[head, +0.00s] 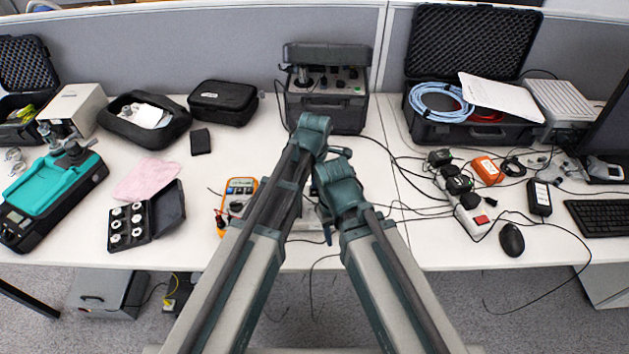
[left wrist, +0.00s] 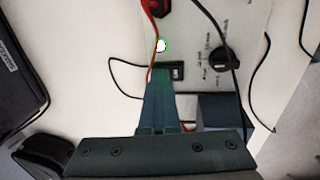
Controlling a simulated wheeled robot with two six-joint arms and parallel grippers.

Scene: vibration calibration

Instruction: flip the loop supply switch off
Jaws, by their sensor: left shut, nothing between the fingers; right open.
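The loop supply switch (left wrist: 178,71) is a small black rocker on a light panel (left wrist: 195,25) in the left wrist view. My left gripper (head: 314,124) is shut and empty in front of the calibrator. In the left wrist view its fingertips (left wrist: 165,72) lie just left of the switch and overlap its surround; I cannot tell whether they touch. My right gripper (head: 335,165) is open, lower and nearer.
A round black knob (left wrist: 222,57) and a red plug (left wrist: 157,8) with cables are close to the switch. A black pouch (head: 222,102) stands left of the calibrator, an open case (head: 455,130) right. An orange multimeter (head: 240,188) lies left of my arms. Cables cross the desk.

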